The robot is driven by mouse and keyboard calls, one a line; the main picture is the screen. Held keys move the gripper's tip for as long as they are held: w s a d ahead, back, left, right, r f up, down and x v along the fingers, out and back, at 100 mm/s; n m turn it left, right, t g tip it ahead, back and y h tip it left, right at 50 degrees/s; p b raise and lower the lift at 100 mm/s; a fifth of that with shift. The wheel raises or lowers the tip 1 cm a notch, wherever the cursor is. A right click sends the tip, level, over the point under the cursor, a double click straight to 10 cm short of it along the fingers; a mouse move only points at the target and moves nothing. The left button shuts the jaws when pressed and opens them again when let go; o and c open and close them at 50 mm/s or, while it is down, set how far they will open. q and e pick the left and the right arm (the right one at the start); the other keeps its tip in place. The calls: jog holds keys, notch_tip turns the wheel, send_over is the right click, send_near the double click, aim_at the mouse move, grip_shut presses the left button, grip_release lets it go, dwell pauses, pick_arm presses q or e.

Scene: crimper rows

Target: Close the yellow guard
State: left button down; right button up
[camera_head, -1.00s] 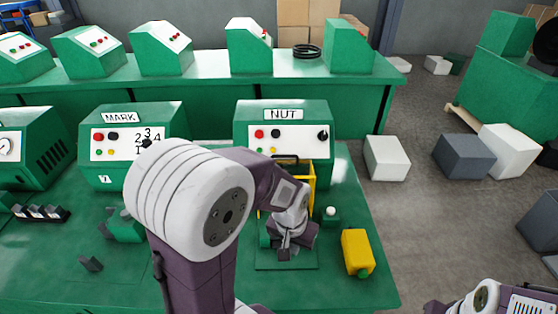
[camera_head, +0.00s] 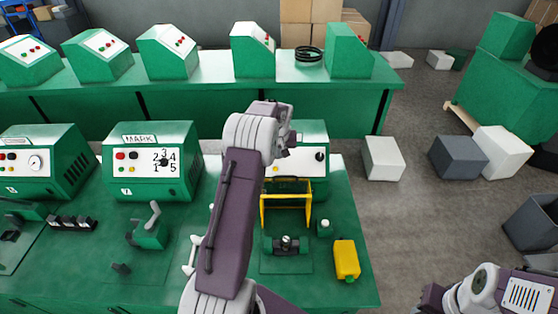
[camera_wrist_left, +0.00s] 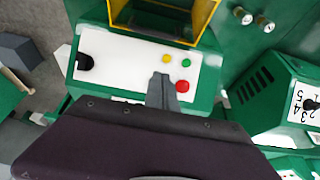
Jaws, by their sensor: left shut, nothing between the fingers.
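The yellow guard (camera_head: 308,212) is an open frame in front of the NUT machine (camera_head: 316,137). It stands up behind the small dark clamp (camera_head: 286,244) on the green bench, and the clamp's front is uncovered. The guard also shows at the top of the left wrist view (camera_wrist_left: 150,34). My left gripper (camera_head: 283,150) is above and behind the guard, in front of the machine's white panel, and apart from the guard. Its shut, empty fingers (camera_wrist_left: 162,82) show near the red button (camera_wrist_left: 182,86) in the left wrist view.
The MARK machine (camera_head: 150,160) and a lever fixture (camera_head: 150,232) are to the left.

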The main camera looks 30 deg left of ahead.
pick_arm(q)
jog(key=p, duration=0.3)
send_over(279, 181)
jog(key=w+a, duration=0.2)
jog(key=w, duration=0.1)
notch_tip(279, 181, down, 8)
jog(key=shift+w+a+r, duration=0.1)
jog(key=shift+w+r, duration=0.05)
jog(key=shift+r, duration=0.05)
jog(key=shift+s+d+f+p, duration=0.2)
jog(key=shift+s+d+p, duration=0.2)
jog(key=shift+s+p, duration=0.25)
jog(key=shift+s+d+f+p, duration=0.15)
jog(key=shift+s+d+p, duration=0.25)
jog(key=shift+s+p, duration=0.2)
jog(key=shift+s+d+f, duration=0.1)
jog(key=shift+s+d, duration=0.15)
jog(key=shift+s, duration=0.1)
jog(key=shift+f, duration=0.1)
